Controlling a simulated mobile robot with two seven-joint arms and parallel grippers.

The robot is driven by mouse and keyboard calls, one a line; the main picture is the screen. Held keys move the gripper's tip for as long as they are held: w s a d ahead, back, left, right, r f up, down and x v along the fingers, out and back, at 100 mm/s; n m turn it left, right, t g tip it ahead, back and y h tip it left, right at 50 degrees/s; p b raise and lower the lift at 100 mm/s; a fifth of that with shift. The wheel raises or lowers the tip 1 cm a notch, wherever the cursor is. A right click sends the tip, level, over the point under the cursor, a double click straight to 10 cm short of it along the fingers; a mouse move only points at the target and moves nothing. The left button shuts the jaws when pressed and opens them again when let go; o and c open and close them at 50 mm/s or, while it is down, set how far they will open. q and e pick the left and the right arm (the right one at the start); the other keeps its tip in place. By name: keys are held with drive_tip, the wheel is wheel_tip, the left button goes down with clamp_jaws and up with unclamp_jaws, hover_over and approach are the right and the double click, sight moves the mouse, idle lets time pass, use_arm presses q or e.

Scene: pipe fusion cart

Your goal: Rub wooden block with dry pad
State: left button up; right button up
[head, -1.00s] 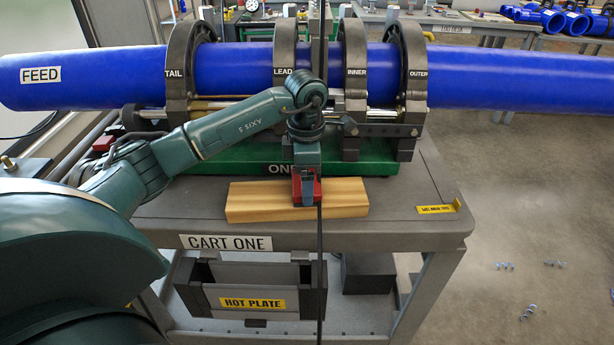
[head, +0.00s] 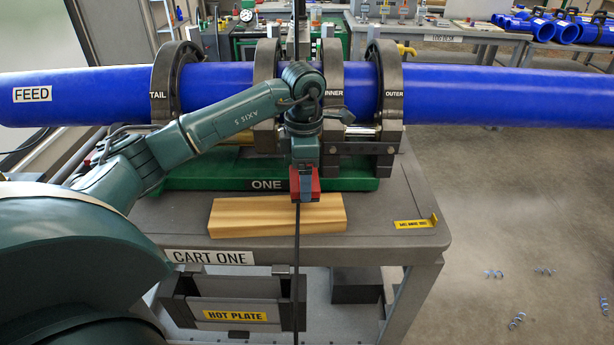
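The wooden block (head: 265,217) lies flat on the grey cart top, in front of the green machine base, its long side across the picture. My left gripper (head: 304,178) points down over the block's back right part. It is shut on a small red pad (head: 306,192), partly hidden by the gripper. The pad is at the block's back edge in the picture; whether it touches the block or hangs just above cannot be told. No label shows whether this pad is the dry one. My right gripper is not in view.
The blue pipe (head: 480,96) runs across the back in dark clamp rings, above the green base (head: 190,176). The hot plate holder (head: 236,317) is below.

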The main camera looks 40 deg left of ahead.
use_arm(q)
drive_tip(key=shift+r+p, duration=0.65)
drive_tip(key=shift+r, duration=0.65)
